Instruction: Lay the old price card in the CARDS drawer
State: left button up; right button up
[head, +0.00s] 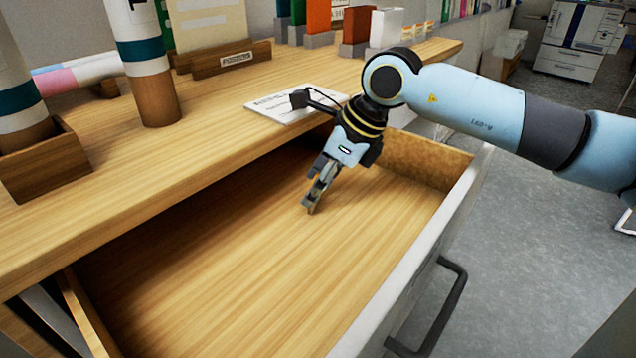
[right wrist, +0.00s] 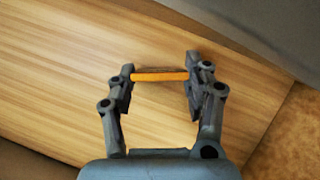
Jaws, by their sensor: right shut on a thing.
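The drawer (head: 240,262) is pulled open below the counter, and its wooden floor is bare. No CARDS label shows on it. My right gripper (head: 313,204) points down inside the drawer's space, toward its far right part. In the right wrist view my right gripper (right wrist: 160,78) is shut on a thin orange strip (right wrist: 160,77), which looks like the old price card seen edge-on. The drawer floor (right wrist: 60,90) lies beneath it; whether the card touches it I cannot tell. In the head view the card is not clearly visible. My left gripper is not in view.
The wooden counter (head: 200,150) overhangs the drawer's back. A white printed sheet (head: 290,104) lies near its edge by my right arm. Rolled tubes (head: 140,50) and a holder (head: 45,165) stand at left. The drawer's handle (head: 455,300) sticks out at the front.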

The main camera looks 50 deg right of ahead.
jog(key=shift+f, duration=0.2)
jog(key=o, duration=0.7)
jog(key=shift+o, duration=0.2)
jog(key=shift+r, duration=0.1)
jog(key=shift+r, duration=0.1)
jog(key=shift+s+r, duration=0.1)
jog(key=shift+r, duration=0.25)
jog(key=p+v, duration=0.6)
jog(key=v, duration=0.5)
jog(key=shift+r+p, duration=0.15)
jog(key=shift+p, duration=0.25)
